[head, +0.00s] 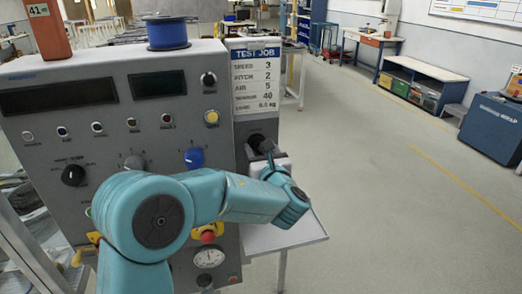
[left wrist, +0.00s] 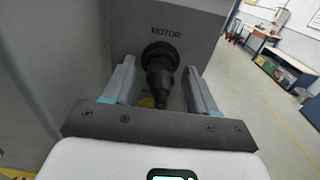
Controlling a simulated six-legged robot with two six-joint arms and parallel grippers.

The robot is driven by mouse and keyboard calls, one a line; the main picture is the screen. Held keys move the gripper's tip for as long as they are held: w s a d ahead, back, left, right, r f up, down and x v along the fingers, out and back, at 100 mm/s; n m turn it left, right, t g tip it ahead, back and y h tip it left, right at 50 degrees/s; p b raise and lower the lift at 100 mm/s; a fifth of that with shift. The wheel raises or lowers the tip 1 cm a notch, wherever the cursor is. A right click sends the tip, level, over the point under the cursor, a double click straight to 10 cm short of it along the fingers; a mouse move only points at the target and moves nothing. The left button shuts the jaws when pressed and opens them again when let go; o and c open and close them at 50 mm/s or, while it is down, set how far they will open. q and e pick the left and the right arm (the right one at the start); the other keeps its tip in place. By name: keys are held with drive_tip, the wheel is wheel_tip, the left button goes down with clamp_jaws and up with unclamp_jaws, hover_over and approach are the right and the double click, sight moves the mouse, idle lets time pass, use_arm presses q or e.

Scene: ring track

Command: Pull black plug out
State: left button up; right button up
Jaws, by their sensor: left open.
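The black plug (left wrist: 160,68) sits in the socket under the word MOTOR on the side box of the grey panel, in the left wrist view. In the head view the plug (head: 256,143) shows below the TEST JOB card, partly hidden by my wrist. My left gripper (left wrist: 160,85) is open, with one finger on each side of the plug. A gap shows between the plug and each finger, so they look apart. In the head view my left gripper (head: 268,158) is at the plug, its fingers mostly hidden. My right gripper is not in view.
The grey control panel (head: 90,143) with knobs, displays and a red button (head: 207,237) stands close behind my left arm. A small white shelf (head: 290,236) lies below the gripper. A blue spool (head: 167,33) stands on top. Open floor lies to the right.

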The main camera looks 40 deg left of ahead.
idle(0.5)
use_arm(q)
clamp_jaws()
drive_tip(key=shift+d+b, duration=0.1)
drive_tip(key=shift+b, duration=0.2)
drive_tip(key=shift+b+v, duration=0.7)
drive_tip(key=shift+v, duration=2.2)
